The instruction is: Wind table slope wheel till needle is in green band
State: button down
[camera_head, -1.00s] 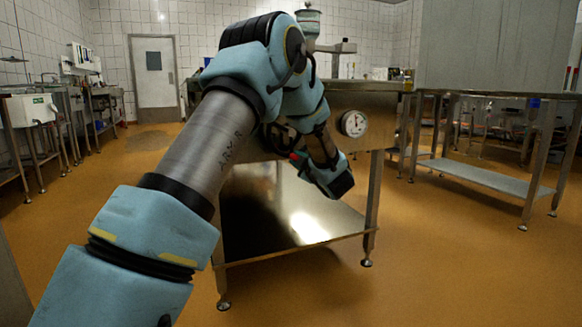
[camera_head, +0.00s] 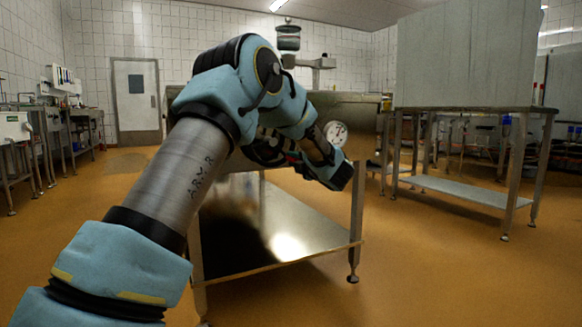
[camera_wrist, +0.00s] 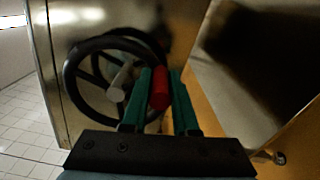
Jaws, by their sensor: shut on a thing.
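The slope handwheel (camera_wrist: 73,82) is a black spoked wheel on the metal table's side, with a grey hub shaft (camera_wrist: 120,82) in the wrist view. Its red handle (camera_wrist: 160,88) stands out from the rim. My gripper (camera_wrist: 160,80) is shut on this handle, with a green finger on each side. In the head view my arm hides most of the wheel. The round white dial (camera_head: 336,133) sits on the table's side, to the right of the wheel. Its needle and any green band are too small to read.
The steel table (camera_head: 352,110) has a shiny lower shelf (camera_head: 270,215) and legs. Another steel stand (camera_head: 460,190) with a large grey panel (camera_head: 465,55) is at the right. Benches (camera_head: 50,125) line the left wall. The orange floor between is clear.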

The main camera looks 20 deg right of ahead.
jog(key=shift+d+r, duration=0.2)
dwell(0.4)
jog(key=c, duration=0.7)
grip_release()
jog(key=s+p, duration=0.1)
jog(key=s, duration=0.2)
jog(key=s+p, duration=0.1)
jog(key=s, duration=0.3)
jog(key=s+d+p, duration=0.1)
jog(key=s, duration=0.2)
jog(key=shift+s+d, duration=0.1)
jog(key=shift+s, duration=0.25)
